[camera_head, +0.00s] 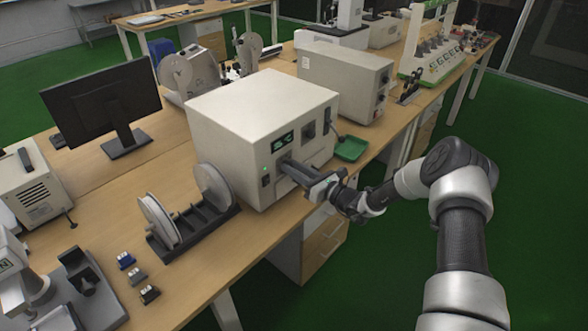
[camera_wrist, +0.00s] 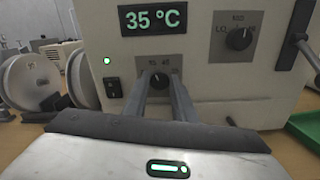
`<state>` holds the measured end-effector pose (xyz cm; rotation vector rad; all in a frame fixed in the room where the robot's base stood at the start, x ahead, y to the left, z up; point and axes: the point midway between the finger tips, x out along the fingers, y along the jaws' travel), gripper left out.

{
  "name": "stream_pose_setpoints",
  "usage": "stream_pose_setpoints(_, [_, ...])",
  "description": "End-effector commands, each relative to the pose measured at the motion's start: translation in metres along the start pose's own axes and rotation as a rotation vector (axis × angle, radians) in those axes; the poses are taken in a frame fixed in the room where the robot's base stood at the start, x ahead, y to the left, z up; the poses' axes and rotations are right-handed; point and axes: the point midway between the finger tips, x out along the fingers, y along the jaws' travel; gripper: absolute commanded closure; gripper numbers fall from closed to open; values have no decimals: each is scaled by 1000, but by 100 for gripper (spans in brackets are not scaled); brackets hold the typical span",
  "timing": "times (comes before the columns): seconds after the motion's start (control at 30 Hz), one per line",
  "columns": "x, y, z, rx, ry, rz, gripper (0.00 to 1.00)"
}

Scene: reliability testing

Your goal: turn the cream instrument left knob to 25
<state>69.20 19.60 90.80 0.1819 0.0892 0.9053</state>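The cream instrument (camera_head: 248,105) is a boxy unit standing on the wooden bench. In the wrist view its front (camera_wrist: 195,78) fills most of the picture. Its lit display (camera_wrist: 153,19) reads 35 °C. The dark left knob (camera_wrist: 159,80) sits below the display on a grey plate with small numbers, partly hidden by my fingers. My gripper (camera_wrist: 160,84) reaches straight at the front, with one finger on each side of the left knob. Whether the fingers press on it cannot be told. In the head view my gripper (camera_head: 293,168) is at the lower front of the instrument.
A second dark knob (camera_wrist: 239,39) is at the upper right of the front. A power switch (camera_wrist: 113,88) and green light are at the left. A spool rack (camera_head: 190,215) stands left of the instrument, and a green tray (camera_head: 351,149) lies right of it.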

Motion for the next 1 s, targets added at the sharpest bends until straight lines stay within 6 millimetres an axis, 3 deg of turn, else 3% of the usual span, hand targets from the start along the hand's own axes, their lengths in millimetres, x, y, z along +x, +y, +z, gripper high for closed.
stream_pose_setpoints(0.47, [0,0,-2,-111,0,0,98])
stream_pose_setpoints(1.0, [0,1,-3,-552,0,0,98])
